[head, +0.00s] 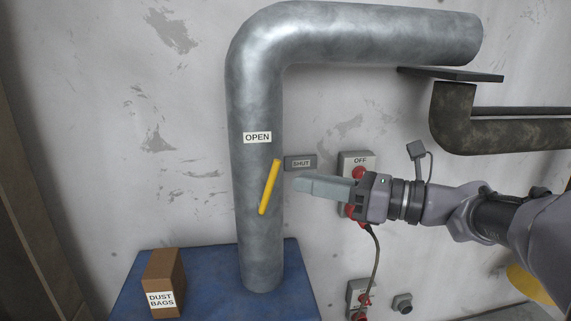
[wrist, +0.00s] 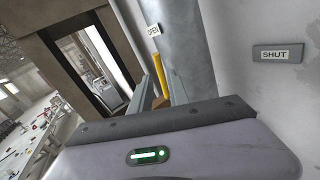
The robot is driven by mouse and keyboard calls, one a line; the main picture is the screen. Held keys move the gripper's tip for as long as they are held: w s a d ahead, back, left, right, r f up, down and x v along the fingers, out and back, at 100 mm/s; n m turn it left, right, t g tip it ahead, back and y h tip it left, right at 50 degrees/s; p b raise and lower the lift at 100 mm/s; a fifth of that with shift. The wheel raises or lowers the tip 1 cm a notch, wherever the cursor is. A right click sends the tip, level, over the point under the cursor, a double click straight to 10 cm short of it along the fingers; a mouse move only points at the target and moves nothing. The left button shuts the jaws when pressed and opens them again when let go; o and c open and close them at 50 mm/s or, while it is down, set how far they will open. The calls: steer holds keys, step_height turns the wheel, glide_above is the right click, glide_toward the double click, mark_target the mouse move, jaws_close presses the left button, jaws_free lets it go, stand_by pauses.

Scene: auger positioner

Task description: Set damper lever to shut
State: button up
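The yellow damper lever (head: 269,187) sits on the front of the vertical grey duct (head: 257,230). It is tilted, its upper end leaning right, between the OPEN label (head: 257,137) above and the SHUT label (head: 300,163) to its upper right. My gripper (head: 298,187) is just right of the lever, below the SHUT label, with its fingers pointing left. In the wrist view my gripper (wrist: 167,85) is open and empty, and the lever (wrist: 160,72) appears beyond the fingertips, in line with the gap between them. The SHUT label (wrist: 275,54) also shows at right there.
A switch box marked OFF (head: 359,160) with red buttons is on the wall behind my gripper, and a cable hangs below. A dust bags box (head: 165,283) stands on the blue surface (head: 215,280) at the duct's foot. A dark pipe (head: 455,118) runs at upper right.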

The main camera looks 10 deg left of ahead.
mark_target(268, 184)
steer(key=p+x, duration=0.1)
steer(key=x, duration=0.4)
steer(key=shift+a, duration=0.15)
jaws_close()
stand_by(1.2)
